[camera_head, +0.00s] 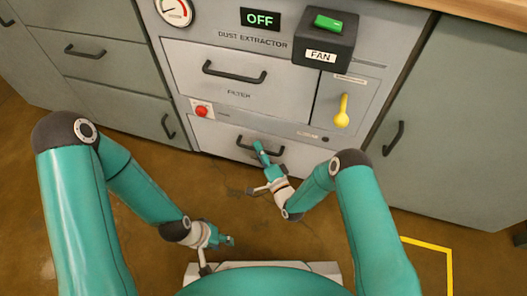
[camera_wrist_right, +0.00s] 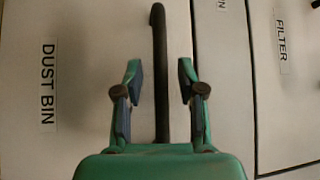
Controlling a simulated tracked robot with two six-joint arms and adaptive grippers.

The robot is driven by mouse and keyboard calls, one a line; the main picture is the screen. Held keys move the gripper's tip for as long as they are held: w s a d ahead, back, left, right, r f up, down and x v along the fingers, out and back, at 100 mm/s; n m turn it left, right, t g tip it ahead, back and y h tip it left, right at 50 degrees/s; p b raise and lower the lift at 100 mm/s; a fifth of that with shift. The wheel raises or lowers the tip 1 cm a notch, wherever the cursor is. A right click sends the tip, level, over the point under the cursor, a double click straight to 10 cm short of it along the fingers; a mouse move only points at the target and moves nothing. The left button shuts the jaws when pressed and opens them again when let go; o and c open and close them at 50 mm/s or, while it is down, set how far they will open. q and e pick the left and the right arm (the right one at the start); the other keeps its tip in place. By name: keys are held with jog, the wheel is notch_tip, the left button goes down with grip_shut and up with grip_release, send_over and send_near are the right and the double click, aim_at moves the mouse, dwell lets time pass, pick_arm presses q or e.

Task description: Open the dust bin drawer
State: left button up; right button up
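The dust bin drawer (camera_head: 215,135) is the lowest grey drawer of the dust extractor, and its front looks closed. Its dark bar handle (camera_head: 275,151) is partly covered by my right gripper (camera_head: 261,151). In the right wrist view the handle (camera_wrist_right: 159,30) runs upright between the two fingers of my right gripper (camera_wrist_right: 160,72). The fingers are open, with a visible gap on both sides of the bar. The DUST BIN label (camera_wrist_right: 48,84) shows to the left. My left gripper (camera_head: 225,240) hangs low over the floor, away from the drawer; its finger opening is unclear.
The filter drawer (camera_head: 235,90) with its own handle is above. A red button (camera_head: 202,111), a yellow lever (camera_head: 342,110) and a fan switch box (camera_head: 324,38) are on the panel. The display (camera_head: 260,19) reads OFF. The brown floor (camera_head: 130,235) before the drawer looks clear.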

jog(key=shift+c, duration=0.2)
grip_shut()
